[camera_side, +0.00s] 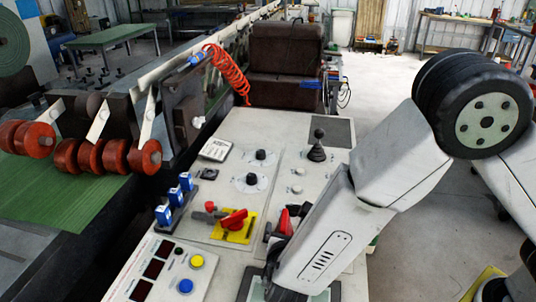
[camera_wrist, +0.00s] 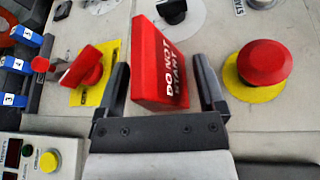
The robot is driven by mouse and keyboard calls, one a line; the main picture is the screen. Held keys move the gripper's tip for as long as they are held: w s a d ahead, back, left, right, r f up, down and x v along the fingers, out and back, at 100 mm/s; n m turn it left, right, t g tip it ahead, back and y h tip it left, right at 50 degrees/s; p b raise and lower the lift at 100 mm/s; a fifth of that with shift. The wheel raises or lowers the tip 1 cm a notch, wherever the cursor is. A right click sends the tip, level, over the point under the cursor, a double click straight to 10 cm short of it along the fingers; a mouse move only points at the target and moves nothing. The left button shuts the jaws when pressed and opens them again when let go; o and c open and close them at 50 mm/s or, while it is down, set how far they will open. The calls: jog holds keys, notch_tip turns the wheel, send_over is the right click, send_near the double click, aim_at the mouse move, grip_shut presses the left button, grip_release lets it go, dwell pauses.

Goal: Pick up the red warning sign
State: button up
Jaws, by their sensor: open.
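The red warning sign (camera_wrist: 158,62) with white "DO NOT START" lettering is on the light grey console top in the wrist view, slightly tilted in the picture. My gripper (camera_wrist: 161,62) is open, with one black finger on each side of the sign. The right finger looks close to the sign's lettered side, and the left finger is close to its other edge. I cannot tell whether either finger touches it. In the side view a red part of the sign (camera_side: 283,222) shows at the gripper end, and my arm hides much of that spot.
A red mushroom button (camera_wrist: 265,62) on a yellow disc stands just right of my gripper. A red rotary handle (camera_wrist: 85,66) on a yellow plate is to the left. Blue numbered blocks (camera_side: 163,214), a black joystick (camera_side: 317,150) and a button panel (camera_side: 155,275) are also on the console.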

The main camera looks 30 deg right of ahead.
grip_shut()
jog(key=shift+r, duration=0.1)
jog(key=shift+r, duration=0.7)
jog(key=s+d+r, duration=0.5)
jog(key=s+r, duration=0.6)
jog(key=s, duration=0.2)
jog(key=shift+r, duration=0.2)
dwell(0.4)
